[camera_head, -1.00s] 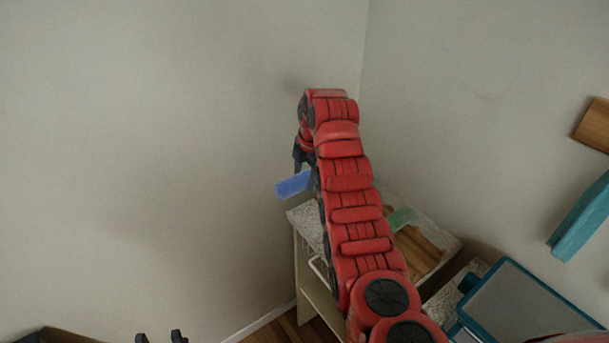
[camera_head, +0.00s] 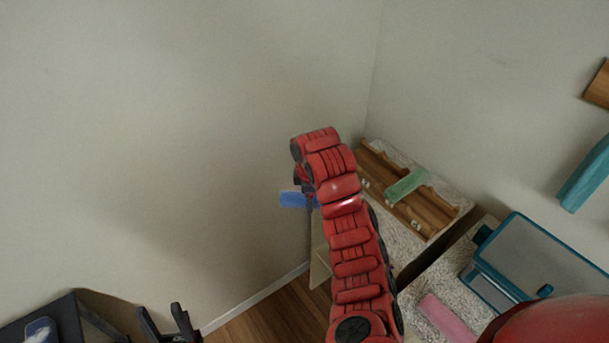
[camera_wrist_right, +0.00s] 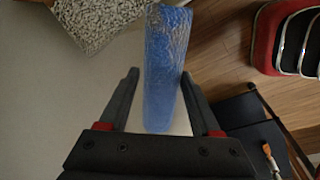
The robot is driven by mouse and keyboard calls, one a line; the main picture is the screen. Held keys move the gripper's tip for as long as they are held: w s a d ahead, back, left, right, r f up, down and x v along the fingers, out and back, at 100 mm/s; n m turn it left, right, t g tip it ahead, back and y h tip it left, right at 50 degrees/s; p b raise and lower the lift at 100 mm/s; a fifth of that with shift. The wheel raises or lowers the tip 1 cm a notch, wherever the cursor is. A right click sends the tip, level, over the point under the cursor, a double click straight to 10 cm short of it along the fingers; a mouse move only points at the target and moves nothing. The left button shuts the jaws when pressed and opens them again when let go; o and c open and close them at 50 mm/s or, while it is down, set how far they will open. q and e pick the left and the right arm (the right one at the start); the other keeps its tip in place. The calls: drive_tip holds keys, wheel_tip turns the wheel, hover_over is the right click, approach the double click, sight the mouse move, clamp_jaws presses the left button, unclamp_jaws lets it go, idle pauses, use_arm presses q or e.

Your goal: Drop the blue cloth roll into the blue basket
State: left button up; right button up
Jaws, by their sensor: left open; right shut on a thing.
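The blue cloth roll (camera_head: 293,199) is held in the air by my right gripper, in front of the bare wall in the head view. In the right wrist view the roll (camera_wrist_right: 166,65) stands lengthwise between the two dark fingers of my right gripper (camera_wrist_right: 160,85), which is shut on it. In the head view that gripper is mostly hidden behind my red arm. My left gripper (camera_head: 167,322) is open and empty at the bottom left. I cannot make out a blue basket for certain in either view.
A wooden rack (camera_head: 440,215) with a green roll (camera_head: 407,185) stands on a speckled shelf top in the corner. A teal-rimmed grey bin (camera_head: 540,260) and a pink roll (camera_head: 447,318) are at the right. A dark box-like thing (camera_head: 70,318) is at the bottom left.

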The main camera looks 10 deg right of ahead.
drive_tip(key=s+f+m+g, duration=0.1)
drive_tip(key=s+f+m, duration=0.6)
drive_tip(key=f, duration=0.4)
drive_tip(key=s+f+m+g+h, duration=0.1)
drive_tip(key=s+f+m, duration=0.6)
drive_tip(key=s+f, duration=0.3)
drive_tip(key=shift+s+f+m+h, duration=0.2)
drive_tip(key=shift+f+m+h, duration=0.1)
drive_tip(key=shift+f, duration=0.4)
